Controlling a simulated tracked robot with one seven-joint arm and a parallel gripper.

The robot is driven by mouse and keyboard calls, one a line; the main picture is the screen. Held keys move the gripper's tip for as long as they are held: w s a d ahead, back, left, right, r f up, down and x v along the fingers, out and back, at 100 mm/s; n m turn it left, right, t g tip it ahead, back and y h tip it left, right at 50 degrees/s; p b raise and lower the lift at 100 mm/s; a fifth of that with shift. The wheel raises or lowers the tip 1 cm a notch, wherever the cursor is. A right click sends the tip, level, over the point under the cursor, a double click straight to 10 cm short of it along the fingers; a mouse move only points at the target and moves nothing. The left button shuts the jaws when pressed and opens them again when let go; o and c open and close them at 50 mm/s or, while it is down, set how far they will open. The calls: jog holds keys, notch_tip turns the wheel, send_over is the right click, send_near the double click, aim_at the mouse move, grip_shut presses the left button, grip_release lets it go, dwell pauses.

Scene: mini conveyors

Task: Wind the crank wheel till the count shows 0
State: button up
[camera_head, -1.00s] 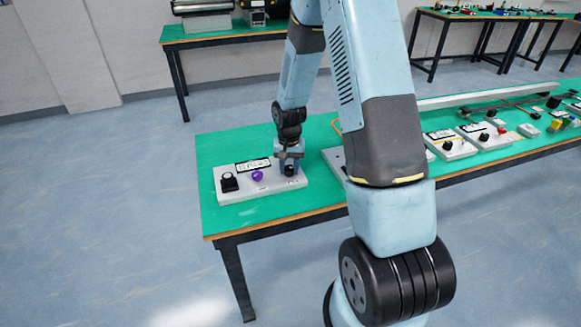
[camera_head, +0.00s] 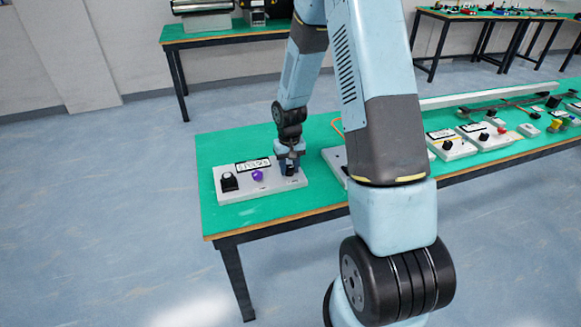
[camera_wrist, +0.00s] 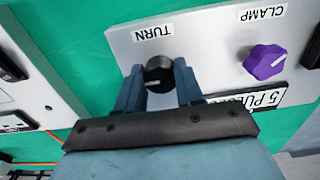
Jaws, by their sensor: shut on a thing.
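A grey control panel (camera_head: 240,192) lies at the left end of the green table. The black TURN knob (camera_wrist: 158,72) with a white pointer line sits at the panel's right end in the head view. My gripper (camera_wrist: 160,88) is shut on this knob, with one finger at each side. The display also shows in the head view (camera_head: 253,165), too small to read surely.
A purple CLAMP knob (camera_wrist: 265,62) stands beside the TURN knob. A black dial (camera_head: 229,181) is at the panel's left end. Another grey panel (camera_wrist: 35,85) is close by. My arm hides part of the table; the table's front left is clear.

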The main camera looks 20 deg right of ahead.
aim_at(290, 168)
jog(key=shift+d+n, duration=0.1)
jog(key=shift+n, duration=1.6)
jog(key=o, duration=1)
jog(key=shift+o, duration=0.2)
jog(key=shift+r, duration=0.15)
notch_tip(290, 168, up, 13)
jog(key=shift+r, duration=0.2)
